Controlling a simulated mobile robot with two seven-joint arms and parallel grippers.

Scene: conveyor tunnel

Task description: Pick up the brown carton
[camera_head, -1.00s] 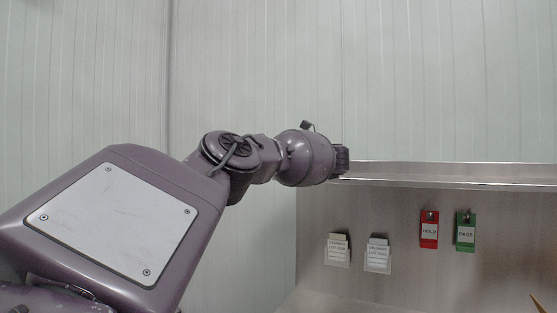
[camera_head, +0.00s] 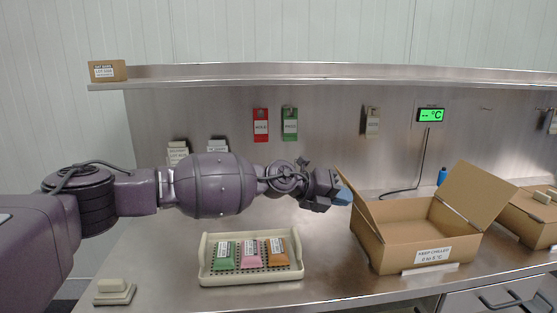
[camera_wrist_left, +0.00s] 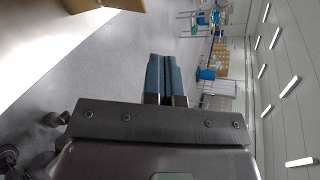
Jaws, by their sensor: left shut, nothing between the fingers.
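A brown carton (camera_head: 277,252) with a white label lies at the right end of a cream tray (camera_head: 250,279) on the steel bench. A pink carton (camera_head: 250,254) and a green carton (camera_head: 224,256) lie to its left in the same tray. My left gripper (camera_head: 343,195) is above and to the right of the tray, close to the left flap of an open cardboard box. Its blue fingers, also in the left wrist view (camera_wrist_left: 166,78), are together with nothing between them. My right gripper does not show.
The open cardboard box (camera_head: 432,256) stands right of the tray, with another box (camera_head: 530,222) beyond it. A small box (camera_head: 107,71) sits on the shelf (camera_head: 330,74). A pale block (camera_head: 114,290) lies at the front left. Bare bench shows left of the tray.

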